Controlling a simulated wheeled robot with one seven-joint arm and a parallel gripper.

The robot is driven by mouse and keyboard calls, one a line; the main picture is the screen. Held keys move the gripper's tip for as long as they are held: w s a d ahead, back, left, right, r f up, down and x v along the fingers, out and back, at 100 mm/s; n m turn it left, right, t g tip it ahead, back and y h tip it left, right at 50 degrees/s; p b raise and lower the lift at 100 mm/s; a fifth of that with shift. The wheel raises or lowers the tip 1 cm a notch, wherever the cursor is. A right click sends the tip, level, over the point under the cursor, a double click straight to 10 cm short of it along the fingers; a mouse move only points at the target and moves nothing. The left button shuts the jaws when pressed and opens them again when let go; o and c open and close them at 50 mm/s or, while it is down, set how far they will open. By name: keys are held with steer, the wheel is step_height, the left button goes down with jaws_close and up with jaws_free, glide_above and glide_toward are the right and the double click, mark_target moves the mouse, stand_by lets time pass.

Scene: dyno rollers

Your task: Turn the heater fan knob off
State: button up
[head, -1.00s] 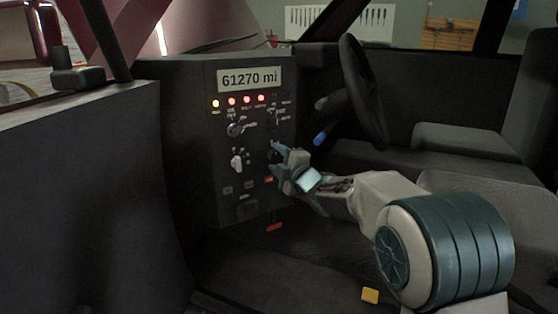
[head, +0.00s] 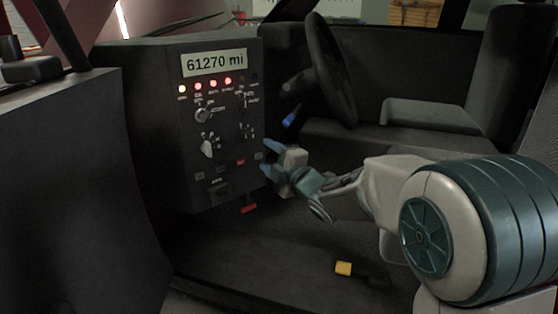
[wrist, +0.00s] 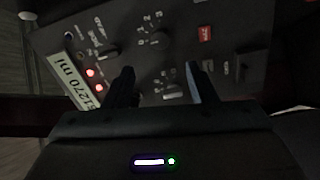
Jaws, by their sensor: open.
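Darker knobs (head: 245,131) are on the right side. My gripper (head: 267,159) is open and empty, near the panel's lower right edge in the head view. In the wrist view its fingers (wrist: 164,82) point at the panel. A knob (wrist: 172,93) shows between them, seemingly apart from both. The left finger hides part of the panel.
The panel has a mileage display (head: 214,63), lit red lamps (head: 213,84) and a red switch (head: 240,162). The steering wheel (head: 331,70) and seat (head: 440,118) lie right and behind.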

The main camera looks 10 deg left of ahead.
steer(key=shift+v, duration=1.75)
steer(key=s+d+r+m+h+p, duration=0.2)
steer(key=d+r+m+h+p, duration=0.45)
steer(key=d+p, duration=0.4)
steer(key=s+d+r+m+h+p, duration=0.3)
steer(key=d+r+m+h+p, duration=0.2)
steer(key=d+r+m+p, duration=0.45)
steer(key=s+d+r+m+g+p, duration=0.2)
steer(key=s+d+m+g+p, duration=0.1)
steer(key=s+p, duration=0.2)
steer(key=s+d+r+m+g+h+p, duration=0.1)
steer(key=s+d+r+m+g+p, duration=0.2)
steer(key=s+p, duration=0.3)
steer(key=s+d+r+m+g+h+p, duration=0.1)
steer(key=s+d+r+m+g+p, duration=0.2)
steer(key=s, duration=0.8)
steer(key=d+m+p, duration=0.1)
steer(key=p, duration=0.1)
steer(key=shift+r+p, duration=0.2)
steer(key=shift+p, duration=0.2)
steer(key=shift+a+h, duration=0.1)
steer(key=shift+h, duration=0.15)
